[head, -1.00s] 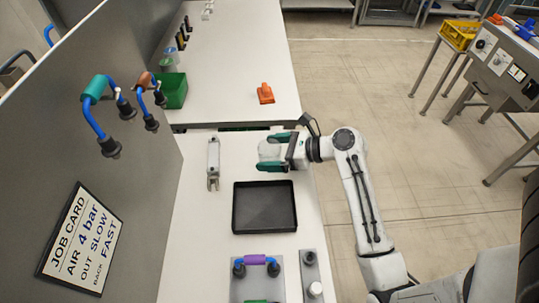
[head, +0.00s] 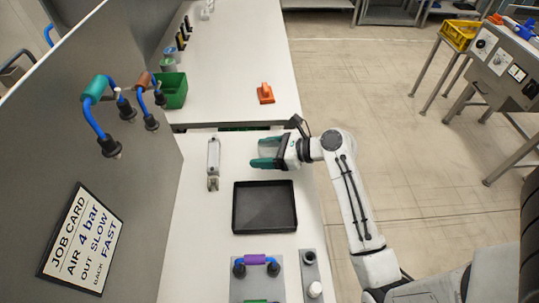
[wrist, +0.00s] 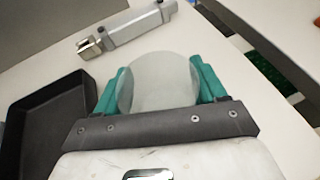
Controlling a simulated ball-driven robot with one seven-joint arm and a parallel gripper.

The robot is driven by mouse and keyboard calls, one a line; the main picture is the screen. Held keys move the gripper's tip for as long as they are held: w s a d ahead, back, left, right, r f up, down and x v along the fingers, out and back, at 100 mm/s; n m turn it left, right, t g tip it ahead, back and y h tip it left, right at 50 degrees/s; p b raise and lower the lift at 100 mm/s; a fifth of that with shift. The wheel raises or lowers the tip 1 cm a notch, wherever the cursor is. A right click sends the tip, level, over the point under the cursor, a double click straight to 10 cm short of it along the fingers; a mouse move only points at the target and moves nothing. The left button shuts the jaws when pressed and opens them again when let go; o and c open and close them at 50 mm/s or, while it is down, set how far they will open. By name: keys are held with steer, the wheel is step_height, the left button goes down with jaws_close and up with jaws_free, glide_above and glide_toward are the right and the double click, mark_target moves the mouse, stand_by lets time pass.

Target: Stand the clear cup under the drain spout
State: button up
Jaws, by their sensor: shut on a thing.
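The clear cup (wrist: 158,82) is a pale, see-through round vessel between the two green fingers of my gripper (wrist: 160,88) in the wrist view. The fingers are shut on its sides. In the head view my gripper (head: 266,153) holds it over the white bench, behind the black tray and right of the grey cylinder. The cup is hard to make out there, and its height above the bench is unclear. I cannot pick out the drain spout with certainty in either view.
The black tray (head: 236,207) lies empty on the bench. A grey cylinder with a forked end (head: 213,160) lies left of my gripper. A fixture with a purple-sleeved hose (head: 255,259) is at the front. A green bin (head: 174,90) and an orange part (head: 265,94) are farther back.

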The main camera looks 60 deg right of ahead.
mark_target(266, 144)
steer(key=shift+c, duration=0.6)
steer(key=shift+r, duration=0.1)
steer(key=shift+r, duration=0.2)
steer(key=r, duration=0.3)
steer(key=shift+s+d+r, duration=0.1)
steer(key=shift+s+r, duration=0.05)
steer(key=shift+s, duration=0.15)
steer(key=s+r, duration=0.4)
steer(key=r, duration=0.1)
steer(key=shift+s+r+p, duration=0.2)
steer(key=shift+s+p, duration=0.05)
steer(key=shift+p, duration=0.15)
steer(key=s+r, duration=0.1)
steer(key=s, duration=0.1)
steer(key=s+r, duration=0.1)
steer(key=s, duration=0.2)
steer(key=s+r, duration=0.1)
steer(key=s, duration=0.1)
steer(key=shift+s+d+r, duration=0.15)
steer(key=shift+s+d, duration=0.1)
steer(key=shift+s, duration=0.15)
steer(key=shift+s+r, duration=0.2)
steer(key=shift+s, duration=0.35)
